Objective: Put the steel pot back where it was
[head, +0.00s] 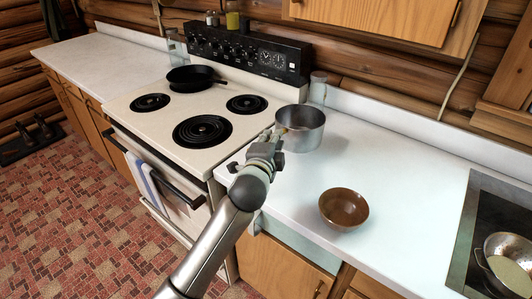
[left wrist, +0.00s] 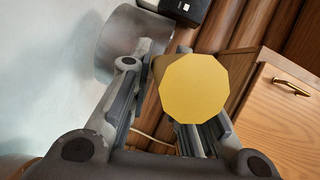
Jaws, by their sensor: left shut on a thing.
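The steel pot (head: 302,136) is upright at the right edge of the stove, over the white counter. I cannot tell whether its base touches the counter. My left gripper (head: 270,139) is at the pot's near left side, shut on its handle, which is mostly hidden by the fingers in the head view. In the left wrist view the pot's grey wall (left wrist: 117,42) is beyond the fingers, and a yellow many-sided handle end (left wrist: 194,90) is between them. My right gripper is in neither view.
The white stove (head: 170,132) has bare coil burners and a black skillet (head: 194,76) at the back. A glass jar (head: 318,88) stands behind the pot. A brown bowl (head: 343,207) is on the counter (head: 400,170); a sink holding a colander (head: 508,255) is at right.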

